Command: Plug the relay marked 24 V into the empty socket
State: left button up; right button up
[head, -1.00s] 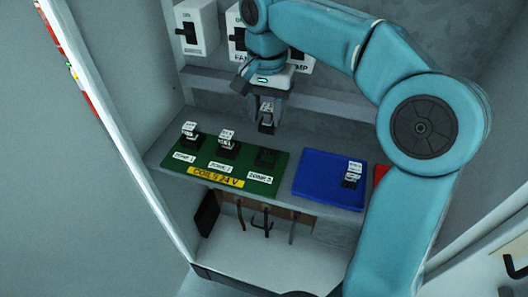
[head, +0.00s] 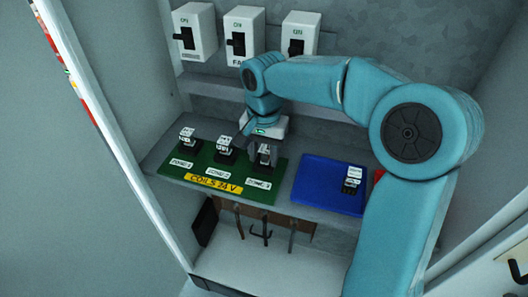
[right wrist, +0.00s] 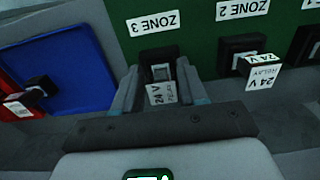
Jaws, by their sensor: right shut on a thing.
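My right gripper (head: 264,158) is shut on a relay and holds it at the ZONE 3 position of the green board (head: 205,188). In the right wrist view the held relay (right wrist: 162,94), with a white label reading 24 V, is between the fingers. The dark ZONE 3 socket (right wrist: 147,57) is right at it; I cannot tell whether the relay is fully seated. Two other relays stand in the ZONE 1 socket (head: 186,142) and the ZONE 2 socket (head: 226,154). My left gripper is not in view.
A blue tray (head: 318,187) on the right of the shelf holds another relay (head: 352,180). A red object (head: 379,175) is beside the tray. Several switch boxes (head: 243,35) hang on the back wall. Hooks (head: 265,228) hang below the shelf's front edge.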

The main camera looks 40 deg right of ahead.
aim_at(264, 153)
jog(key=o, duration=1.1)
jog(key=shift+f, duration=0.15)
jog(key=shift+c, duration=0.2)
jog(key=shift+r+p, duration=0.3)
jog(key=shift+r, duration=0.05)
notch_tip(264, 153, up, 12)
jog(key=p, duration=0.1)
jog(key=shift+f, duration=0.15)
